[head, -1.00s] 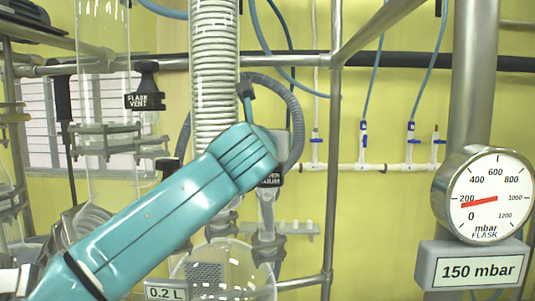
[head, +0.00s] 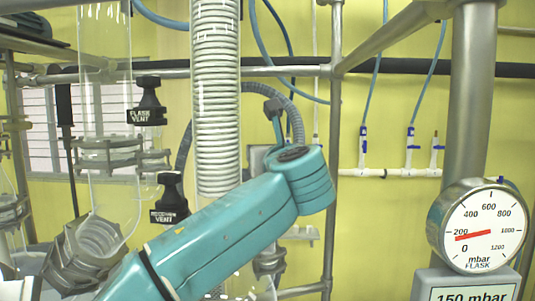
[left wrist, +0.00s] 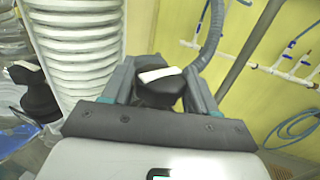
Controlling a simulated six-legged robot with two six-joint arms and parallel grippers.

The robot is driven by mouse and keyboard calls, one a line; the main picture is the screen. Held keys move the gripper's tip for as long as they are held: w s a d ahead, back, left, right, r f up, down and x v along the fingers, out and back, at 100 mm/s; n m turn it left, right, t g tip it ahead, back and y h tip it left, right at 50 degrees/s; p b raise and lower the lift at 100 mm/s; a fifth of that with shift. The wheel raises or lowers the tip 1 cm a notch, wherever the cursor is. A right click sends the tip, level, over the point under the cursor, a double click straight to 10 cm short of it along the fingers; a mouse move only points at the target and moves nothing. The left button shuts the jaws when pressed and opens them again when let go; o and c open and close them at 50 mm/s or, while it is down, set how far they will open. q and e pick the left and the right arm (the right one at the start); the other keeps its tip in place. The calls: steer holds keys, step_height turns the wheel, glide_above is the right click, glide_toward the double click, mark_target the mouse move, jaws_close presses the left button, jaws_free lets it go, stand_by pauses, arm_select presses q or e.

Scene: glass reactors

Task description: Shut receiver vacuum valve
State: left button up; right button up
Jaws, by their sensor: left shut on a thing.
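My left gripper (left wrist: 161,84) is shut on a black valve knob (left wrist: 160,95) with a white pointer bar on top, in the left wrist view. The knob sits between the two grey fingers, and the bar lies roughly across the picture, slightly tilted. Its label does not show there. In the head view my teal left arm hides the knob and most of the gripper. My right gripper is not in view.
A black flask vent valve (head: 147,103) and a second vent valve (head: 170,203) stand left of the arm. A white coiled glass column (head: 216,90) rises behind it. The flask gauge (head: 484,228) reads near 150 mbar. Metal frame bars and hoses surround the arm.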

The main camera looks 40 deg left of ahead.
arm_select(q)
steer(key=shift+s+a+m+t+h, duration=0.1)
steer(key=shift+s+m+t+h, duration=0.05)
steer(key=shift+m+t+h, duration=0.75)
steer(key=shift+r+m+t+h+p, duration=0.1)
steer(key=shift+m+t+h+p, duration=0.2)
steer(key=shift+m+t+h, duration=0.4)
steer(key=m+t+h+p, duration=0.1)
steer(key=t+h+p, duration=0.1)
steer(key=shift+r+m+h, duration=0.15)
steer(key=shift+m+h, duration=0.15)
steer(key=shift+m, duration=0.1)
steer(key=shift+a+m+t+h, duration=0.1)
steer(key=shift+m+t+h, duration=0.4)
steer(key=shift+h, duration=0.2)
steer(key=shift+f+m+h, duration=0.3)
steer(key=shift+f+h, duration=0.1)
steer(key=shift+m+t+h, duration=0.4)
steer(key=shift+h, duration=0.2)
steer(key=shift+r, duration=0.1)
steer(key=shift+d, duration=0.2)
